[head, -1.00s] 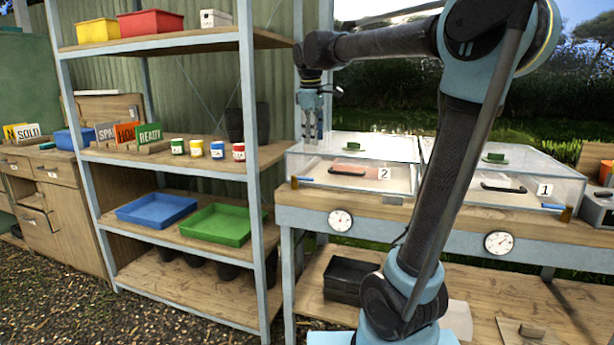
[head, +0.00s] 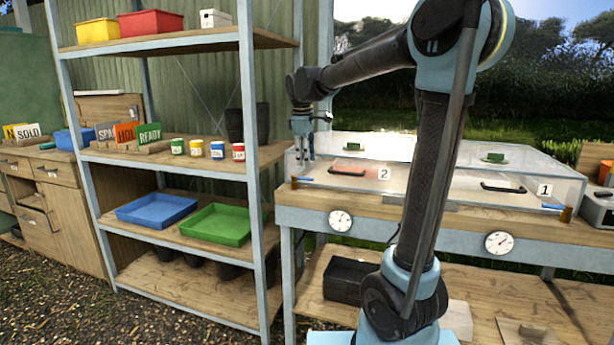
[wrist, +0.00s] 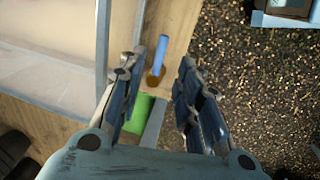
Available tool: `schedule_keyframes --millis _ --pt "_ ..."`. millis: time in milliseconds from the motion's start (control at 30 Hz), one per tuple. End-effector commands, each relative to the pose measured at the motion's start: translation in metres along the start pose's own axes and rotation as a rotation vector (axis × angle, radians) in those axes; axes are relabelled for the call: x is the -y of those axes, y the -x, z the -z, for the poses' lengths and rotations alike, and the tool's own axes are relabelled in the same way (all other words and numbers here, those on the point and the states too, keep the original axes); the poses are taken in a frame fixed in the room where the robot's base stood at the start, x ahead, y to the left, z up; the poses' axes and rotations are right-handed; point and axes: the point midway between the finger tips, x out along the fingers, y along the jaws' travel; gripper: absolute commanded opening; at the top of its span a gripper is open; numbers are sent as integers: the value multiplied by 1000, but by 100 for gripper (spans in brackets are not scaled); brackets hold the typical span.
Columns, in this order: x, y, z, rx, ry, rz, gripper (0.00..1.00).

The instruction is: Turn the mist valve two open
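The valve beside the case labelled 2 has a blue lever (head: 304,179) and a brass body at the left front corner of the bench top. In the wrist view, the blue lever (wrist: 161,50) and the brass body (wrist: 155,77) lie between my open fingers. My gripper (head: 304,156) points down, above the valve in the head view. In the wrist view, my gripper (wrist: 158,70) is open and empty, and I see no contact with the lever. A second blue lever (head: 552,207) with a brass body is at case 1, far right.
The clear case 2 (head: 345,178) stands beside the valve, with its handle in front. A shelf post (head: 246,100) is close on the left. Dials, one a gauge (head: 340,221), sit on the bench front. A green tray (head: 215,224) lies on the shelf.

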Motion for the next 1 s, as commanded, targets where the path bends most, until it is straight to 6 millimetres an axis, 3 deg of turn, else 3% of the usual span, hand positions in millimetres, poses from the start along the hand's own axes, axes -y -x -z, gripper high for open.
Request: schedule_keyframes --millis 200,400,867,1000 --pt "0 -36 0 0 -1 0 32" --pt "0 -60 0 0 1 0 32" --pt "0 -70 0 0 0 0 32" --pt "0 -70 0 0 0 0 2"
